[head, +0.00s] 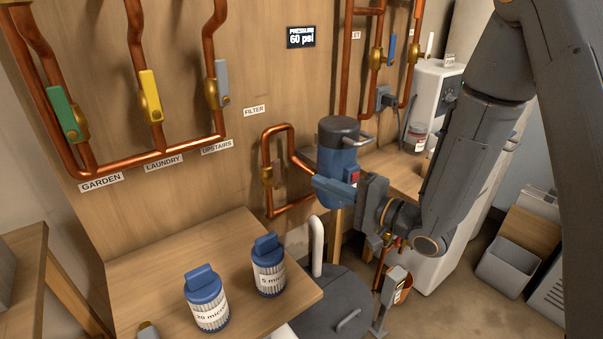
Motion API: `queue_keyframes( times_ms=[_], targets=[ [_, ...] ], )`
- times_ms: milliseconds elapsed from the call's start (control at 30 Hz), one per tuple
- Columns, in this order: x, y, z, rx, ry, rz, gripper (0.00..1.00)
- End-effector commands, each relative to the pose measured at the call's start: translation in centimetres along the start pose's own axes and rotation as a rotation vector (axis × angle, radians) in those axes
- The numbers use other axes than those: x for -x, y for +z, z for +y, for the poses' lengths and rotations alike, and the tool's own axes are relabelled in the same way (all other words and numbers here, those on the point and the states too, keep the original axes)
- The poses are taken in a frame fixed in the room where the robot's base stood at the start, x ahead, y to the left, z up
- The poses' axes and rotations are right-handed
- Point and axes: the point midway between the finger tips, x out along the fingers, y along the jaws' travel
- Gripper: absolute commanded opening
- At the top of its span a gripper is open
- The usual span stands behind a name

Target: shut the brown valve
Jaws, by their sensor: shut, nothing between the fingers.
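The brown valve (278,173) sits on the left vertical run of the small copper pipe loop below the FILTER label. Its brown handle looks upright, roughly in line with that pipe. My gripper (372,197) is to the right of the valve, apart from it, in front of the lower part of a blue housing with a dark top (338,130). My gripper is shut and holds nothing. Its fingertips are hard to make out against the blue housing, and I cannot tell whether it touches the housing.
Green (63,112), yellow (150,95) and grey (222,83) valve handles sit on pipes at the upper left. A wooden table (150,285) with two blue-capped filter cartridges (207,298) stands in front. A dark round lid (335,300) lies below the loop.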

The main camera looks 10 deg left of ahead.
Motion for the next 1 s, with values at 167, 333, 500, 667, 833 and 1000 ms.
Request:
queue_keyframes(
  times_ms=[167,333,500,667,833,1000],
  targets=[
    [-2.0,0.1,-0.1,0.001,-0.001,-0.002,0.00],
    [-5.0,0.0,-0.1,0.002,-0.001,0.001,0.00],
    [-7.6,-0.1,-0.1,0.001,0.000,0.002,0.00],
    [-9.1,-0.2,0.0,0.001,0.000,0.004,0.00],
    [-9.6,-0.3,0.0,0.001,0.001,0.006,0.00],
    [-9.6,-0.3,0.0,0.001,0.001,0.006,0.00]
  ],
)
